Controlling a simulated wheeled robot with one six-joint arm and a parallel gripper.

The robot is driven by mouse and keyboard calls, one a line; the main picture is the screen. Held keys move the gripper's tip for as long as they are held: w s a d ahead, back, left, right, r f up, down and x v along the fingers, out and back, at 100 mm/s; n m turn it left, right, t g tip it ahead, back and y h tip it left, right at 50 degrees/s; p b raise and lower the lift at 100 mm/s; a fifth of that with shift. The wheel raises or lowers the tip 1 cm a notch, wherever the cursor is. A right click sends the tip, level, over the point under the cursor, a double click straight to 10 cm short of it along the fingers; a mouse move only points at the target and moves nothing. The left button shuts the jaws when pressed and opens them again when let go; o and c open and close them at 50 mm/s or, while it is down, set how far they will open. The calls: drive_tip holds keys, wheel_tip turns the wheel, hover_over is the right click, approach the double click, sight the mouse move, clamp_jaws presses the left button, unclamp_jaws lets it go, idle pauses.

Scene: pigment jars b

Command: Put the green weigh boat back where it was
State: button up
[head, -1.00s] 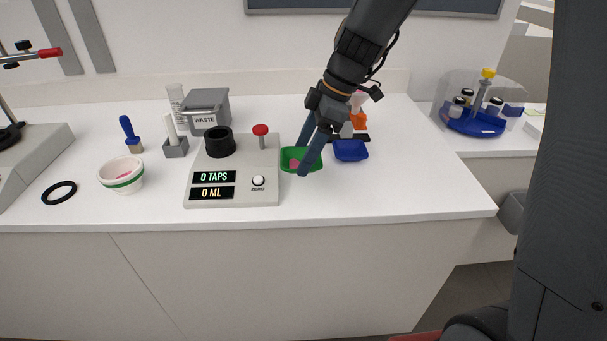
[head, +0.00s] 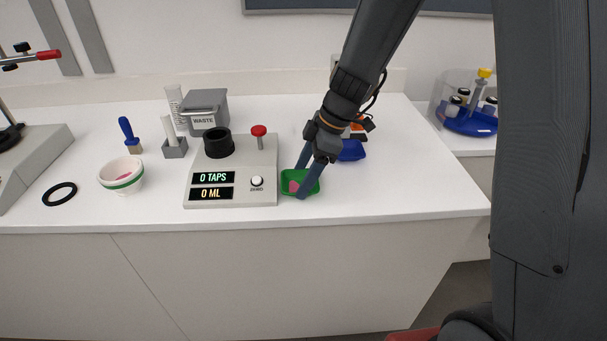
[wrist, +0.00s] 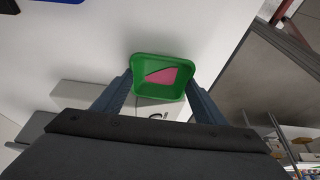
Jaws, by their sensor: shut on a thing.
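The green weigh boat (head: 287,191) is just right of the grey tap-counter device (head: 232,172), near the counter's front edge. It has a pink patch inside, which also shows in the wrist view. My gripper (head: 303,182) reaches down from the upper right and is shut on the weigh boat. In the wrist view the green weigh boat (wrist: 160,59) sits between my two fingers, one at each side wall. I cannot tell whether its base touches the counter.
A blue weigh boat (head: 352,151) lies behind my gripper, partly hidden. A white bowl with a green band (head: 121,174), a black ring (head: 60,194) and a grey waste bin (head: 206,109) stand to the left. The counter's right front area (head: 420,190) is clear.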

drive_tip(key=o, duration=1.1)
drive_tip(key=shift+c, duration=0.2)
drive_tip(key=shift+r, duration=0.1)
drive_tip(key=shift+w+d+r, duration=0.1)
drive_tip(key=shift+r, duration=0.15)
drive_tip(key=b+v, duration=0.2)
drive_tip(key=v, duration=0.9)
drive_tip(key=s+d+f+m+h, duration=0.1)
drive_tip(key=s+f+m, duration=0.1)
drive_tip(key=s+d+f+m, duration=0.2)
drive_tip(key=m, duration=0.1)
drive_tip(key=s+d+f+m+h, duration=0.1)
drive_tip(key=s+d+f+m, duration=0.1)
drive_tip(key=s+m, duration=0.1)
drive_tip(key=shift+s+d+f+h, duration=0.1)
drive_tip(key=shift+h, duration=0.2)
drive_tip(key=shift+s+d+f+m+h, duration=0.35)
drive_tip(key=shift+s+d+f+m, duration=0.45)
drive_tip(key=shift+s+m, duration=0.7)
drive_tip(key=shift+s+d+f+m+h, duration=0.3)
drive_tip(key=shift+s+d+f+m, duration=0.35)
drive_tip(key=shift+s+f+m, duration=0.75)
drive_tip(key=shift+s+d+f+m+h, duration=0.35)
drive_tip(key=shift+s+d+f+m, duration=0.55)
drive_tip(key=shift+m, duration=1)
